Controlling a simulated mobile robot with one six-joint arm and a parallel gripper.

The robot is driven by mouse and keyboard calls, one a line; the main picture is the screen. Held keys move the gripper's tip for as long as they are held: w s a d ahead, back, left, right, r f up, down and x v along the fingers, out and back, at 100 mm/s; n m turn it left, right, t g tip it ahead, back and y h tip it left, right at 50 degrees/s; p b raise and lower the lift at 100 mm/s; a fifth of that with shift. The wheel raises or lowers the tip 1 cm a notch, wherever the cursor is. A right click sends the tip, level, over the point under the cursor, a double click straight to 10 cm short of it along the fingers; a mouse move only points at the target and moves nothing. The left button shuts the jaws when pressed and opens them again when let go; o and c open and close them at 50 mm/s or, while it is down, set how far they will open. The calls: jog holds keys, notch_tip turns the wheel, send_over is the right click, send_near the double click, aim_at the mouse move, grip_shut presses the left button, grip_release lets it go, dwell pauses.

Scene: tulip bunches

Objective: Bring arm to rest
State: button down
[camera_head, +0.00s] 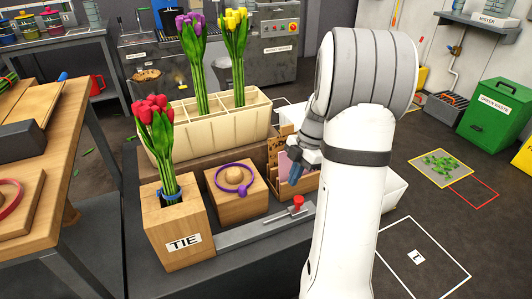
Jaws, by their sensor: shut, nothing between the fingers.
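My arm is folded in front of the camera at the right of the middle. My gripper (295,176) points down and forward beside the arm, above the bench near the card holder. It looks small and partly hidden by the arm, and it is shut and empty. A red tulip bunch (154,128) with a blue band round its stems stands upright in the wooden TIE block (178,239). A purple tulip bunch (194,62) and a yellow tulip bunch (237,50) stand upright in the cream divided crate (210,132).
A wooden block (229,203) holding a purple ring stands right of the TIE block. A red-knobbed lever (297,205) is in front. A wooden table (70,155) stands left. The green waste bin (496,114) is at far right. Open floor lies right of my arm.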

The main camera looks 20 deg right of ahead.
jog(key=s+a+r+m+t+h+p, duration=0.1)
jog(key=s+a+r+m+p, duration=0.4)
jog(key=r+p, duration=0.4)
jog(key=s+a+r+m+t+h+p, duration=0.1)
jog(key=s+a+r+m+p, duration=0.4)
jog(key=r, duration=1)
jog(key=s+a+r+m+t+h+p, duration=0.1)
jog(key=s+a+r+m+h+p, duration=0.1)
jog(key=s+a+r+m+p, duration=0.4)
notch_tip(320, 180, up, 6)
jog(key=m+p, duration=0.4)
jog(key=p, duration=0.3)
jog(key=shift+a+r+p, duration=0.15)
jog(key=shift+a+p, duration=0.05)
jog(key=shift+p, duration=0.2)
